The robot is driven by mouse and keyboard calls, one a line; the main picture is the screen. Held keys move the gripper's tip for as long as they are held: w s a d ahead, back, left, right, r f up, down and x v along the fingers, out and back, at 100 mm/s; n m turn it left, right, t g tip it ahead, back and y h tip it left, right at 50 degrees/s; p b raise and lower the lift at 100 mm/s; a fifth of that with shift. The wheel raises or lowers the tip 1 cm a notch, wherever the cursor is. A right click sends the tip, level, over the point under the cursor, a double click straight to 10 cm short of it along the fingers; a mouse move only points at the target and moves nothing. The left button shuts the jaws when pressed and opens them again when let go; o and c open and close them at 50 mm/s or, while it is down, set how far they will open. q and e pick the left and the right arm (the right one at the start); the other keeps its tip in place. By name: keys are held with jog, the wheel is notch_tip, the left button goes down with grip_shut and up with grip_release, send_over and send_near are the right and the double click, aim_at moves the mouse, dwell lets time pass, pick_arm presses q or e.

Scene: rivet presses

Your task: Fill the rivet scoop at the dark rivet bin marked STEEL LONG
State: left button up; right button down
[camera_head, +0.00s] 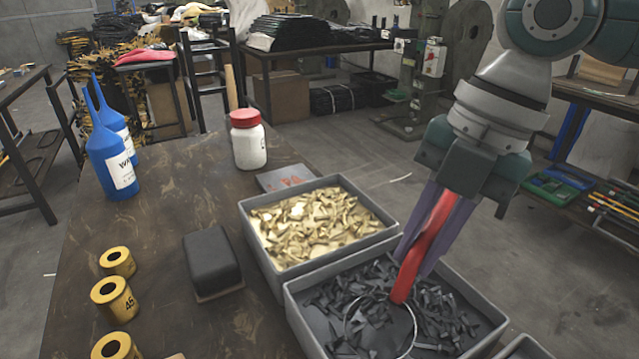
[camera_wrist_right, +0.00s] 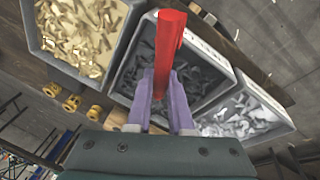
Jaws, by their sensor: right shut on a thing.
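My right gripper (camera_head: 420,256) is shut on the red handle of the rivet scoop (camera_head: 407,276) and points down over the dark rivet bin (camera_head: 297,315). A thin pale ring (camera_head: 346,325), apparently the scoop's rim, shows at the handle's lower end among the dark rivets (camera_head: 440,318). I cannot tell how full the scoop is. In the right wrist view the red handle (camera_wrist_right: 168,45) stands between the purple fingers (camera_wrist_right: 160,98), and the scoop's bowl is hidden. No STEEL LONG marking can be read. My left gripper is not in view.
A bin of brass-coloured rivets (camera_head: 318,222) adjoins the dark bin. A bin of silvery pieces (camera_wrist_right: 245,118) adjoins its other side. A black block (camera_head: 212,260), yellow rings (camera_head: 113,298), a red-capped jar (camera_head: 248,140) and blue bottles (camera_head: 108,150) stand on the table.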

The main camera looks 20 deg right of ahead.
jog(key=shift+g+y, duration=0.3)
jog(key=shift+y, duration=0.5)
jog(key=p+v, duration=0.1)
jog(key=v, duration=0.1)
jog(key=p+v, duration=0.1)
jog(key=p, duration=0.1)
jog(key=a+p+v, duration=0.1)
jog(key=p+v, duration=0.1)
jog(key=shift+w+r, duration=0.3)
jog(key=shift+r, duration=0.3)
jog(key=shift+w+d+r+y+p, duration=0.1)
jog(key=shift+r+y+p, duration=0.05)
jog(key=shift+r+p, duration=0.45)
jog(key=shift+d+r+y+p, duration=0.15)
jog(key=shift+r+p, duration=0.2)
jog(key=shift+r, duration=0.5)
jog(key=shift+r, duration=0.15)
